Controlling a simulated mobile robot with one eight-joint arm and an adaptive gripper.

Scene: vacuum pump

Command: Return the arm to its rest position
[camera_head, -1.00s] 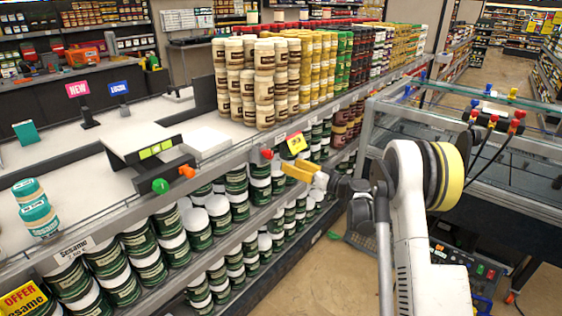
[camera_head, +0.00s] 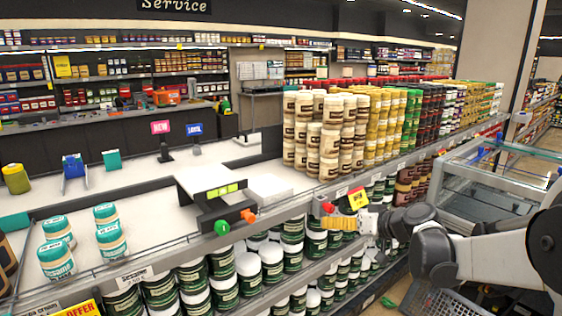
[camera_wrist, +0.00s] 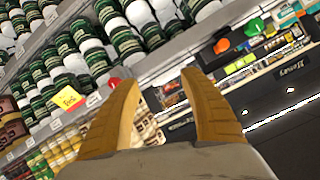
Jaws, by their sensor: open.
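My gripper (camera_head: 322,224) reaches in from the right in the head view, its yellow fingers pointing left along the front of the shelf. It appears just below a red knob (camera_head: 328,208) and a yellow price tag (camera_head: 358,198). Whether it touches the shelf edge cannot be told. In the wrist view the two yellow fingers of my gripper (camera_wrist: 160,78) stand apart with nothing between them. The grey arm links run off the right edge of the head view. No rest mark shows.
A shelf holds stacked beige jars (camera_head: 330,150) on top and green-black jars (camera_head: 270,262) below. Teal-lidded jars (camera_head: 110,240) stand on the white counter at left. A glass-and-metal case (camera_head: 490,165) stands at right. A dark basket (camera_head: 440,302) is below the arm.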

